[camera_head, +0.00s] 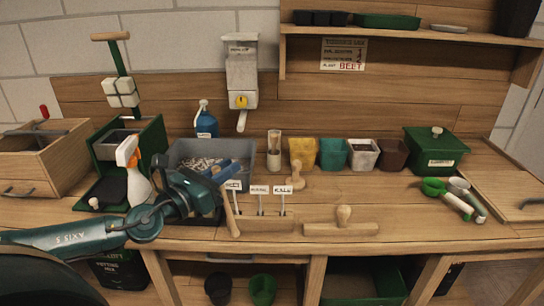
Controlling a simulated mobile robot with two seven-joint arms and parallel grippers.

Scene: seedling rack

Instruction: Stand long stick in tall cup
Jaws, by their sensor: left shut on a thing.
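A tan wooden stick (230,212) slants down from my left gripper (224,186), its lower end over the front of the bench. My left gripper, dark and partly hiding the stick's upper part, is shut on it. A tall narrow cup (274,160), pale below and clearer above, stands upright at the back of the bench, right of the grey tray and apart from the stick. My right gripper is not in view.
A grey tray (247,150) lies behind my gripper. White labels (259,190) stand in a wooden block (268,224) beside the stick. A wooden stamp (297,175) stands near the cup. Yellow (303,154) and teal (333,154) pots stand right of it.

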